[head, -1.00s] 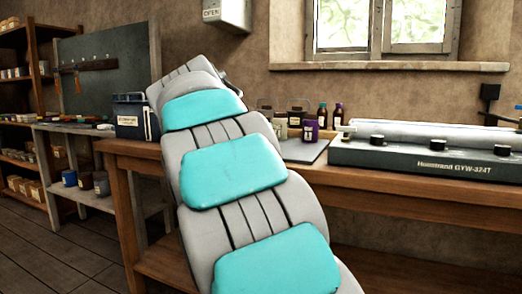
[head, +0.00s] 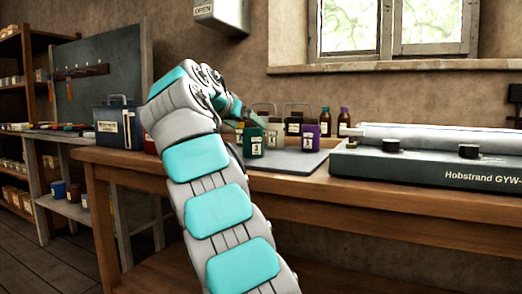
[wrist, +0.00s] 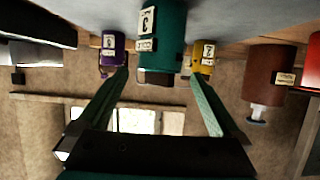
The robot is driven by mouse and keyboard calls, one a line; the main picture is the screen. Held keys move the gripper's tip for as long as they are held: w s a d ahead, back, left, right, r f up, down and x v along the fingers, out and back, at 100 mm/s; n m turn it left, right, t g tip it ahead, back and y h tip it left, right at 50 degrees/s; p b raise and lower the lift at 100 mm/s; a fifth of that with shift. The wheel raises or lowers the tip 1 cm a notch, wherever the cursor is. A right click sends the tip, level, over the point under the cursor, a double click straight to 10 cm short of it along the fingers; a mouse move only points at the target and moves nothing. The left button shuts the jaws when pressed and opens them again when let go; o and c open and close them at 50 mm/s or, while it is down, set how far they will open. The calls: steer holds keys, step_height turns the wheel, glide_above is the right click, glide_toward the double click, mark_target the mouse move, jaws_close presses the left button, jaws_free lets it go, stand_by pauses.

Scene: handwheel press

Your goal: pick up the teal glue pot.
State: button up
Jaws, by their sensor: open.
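The teal glue pot (head: 252,141) stands on a grey board on the bench, just right of my arm's end in the head view. In the wrist view, which is upside down, the teal pot (wrist: 162,38) is in the middle with white labels. My gripper (wrist: 159,75) is open and empty, its two fingers pointing at the pot, one tip to each side of it in the picture. I cannot tell whether the tips reach around the pot. In the head view my wrist partly hides the gripper.
A purple pot (wrist: 112,48) and a yellow pot (wrist: 203,52) flank the teal one in the wrist view, with a brown pot (wrist: 268,75) further right. Brown bottles (head: 325,122) stand behind. A long grey machine (head: 440,160) fills the bench's right; a blue box (head: 117,126) is left.

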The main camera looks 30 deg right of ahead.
steer(key=shift+w+d+f, duration=0.15)
steer(key=shift+w+d, duration=0.25)
steer(key=shift+d, duration=0.1)
steer(key=x, duration=0.6)
steer(key=shift+w+d+f, duration=0.15)
steer(key=shift+d+f, duration=0.1)
steer(key=shift+f, duration=0.05)
jaws_close()
